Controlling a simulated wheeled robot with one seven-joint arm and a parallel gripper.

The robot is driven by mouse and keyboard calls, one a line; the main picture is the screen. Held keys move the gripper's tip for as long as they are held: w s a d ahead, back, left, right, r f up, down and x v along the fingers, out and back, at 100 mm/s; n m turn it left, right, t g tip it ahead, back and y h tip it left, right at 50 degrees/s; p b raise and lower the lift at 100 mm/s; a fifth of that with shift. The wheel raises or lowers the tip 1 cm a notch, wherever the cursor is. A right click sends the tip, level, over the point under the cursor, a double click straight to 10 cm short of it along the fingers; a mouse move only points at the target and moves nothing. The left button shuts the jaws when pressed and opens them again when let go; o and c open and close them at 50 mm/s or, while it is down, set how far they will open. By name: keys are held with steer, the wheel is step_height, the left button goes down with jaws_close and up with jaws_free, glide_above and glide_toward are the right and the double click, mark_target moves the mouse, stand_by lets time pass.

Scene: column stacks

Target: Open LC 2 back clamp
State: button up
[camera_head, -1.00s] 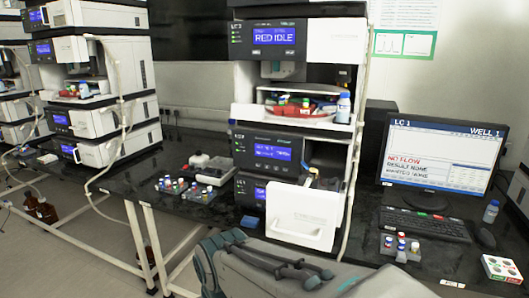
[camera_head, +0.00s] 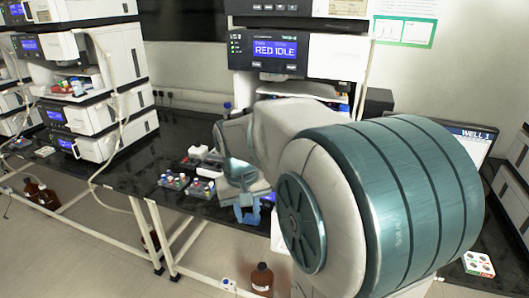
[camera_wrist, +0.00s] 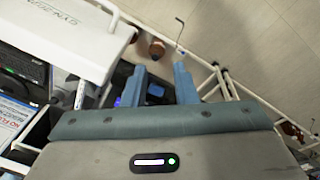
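The near column stack (camera_head: 330,60) stands on the black bench, its top display reading "RED IDLE". My arm hides its lower modules. A second stack (camera_head: 75,60) stands further left. I cannot make out the back clamp or an LC 2 label in either view. My gripper (camera_head: 247,210) is in front of the near stack's lower left side, above the bench's front edge. In the wrist view my gripper (camera_wrist: 160,75) has its two blue fingers apart with nothing held. A white door or panel (camera_wrist: 65,35) with lettering is at the upper left there.
Trays of small vials (camera_head: 187,184) lie on the bench left of my gripper. Brown bottles (camera_head: 262,278) stand on the floor below. The monitor (camera_head: 475,140) is partly hidden by my arm. A small vial box (camera_head: 478,263) lies at the right. White tubing hangs beside the stacks.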

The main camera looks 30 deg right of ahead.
steer(key=w+d+r+m+g+h, duration=0.1)
steer(key=w+d+m+g+h, duration=0.2)
steer(key=w+d, duration=0.55)
steer(key=w+d+r+m+g+h, duration=0.1)
steer(key=w+d+r+m+h, duration=0.1)
steer(key=w+d+h, duration=0.5)
steer(key=d+f+y+p, duration=0.2)
steer(key=d+f, duration=0.7)
steer(key=d, duration=0.1)
steer(key=shift+s+d+f, duration=0.15)
steer(key=shift+d, duration=0.05)
jaws_close()
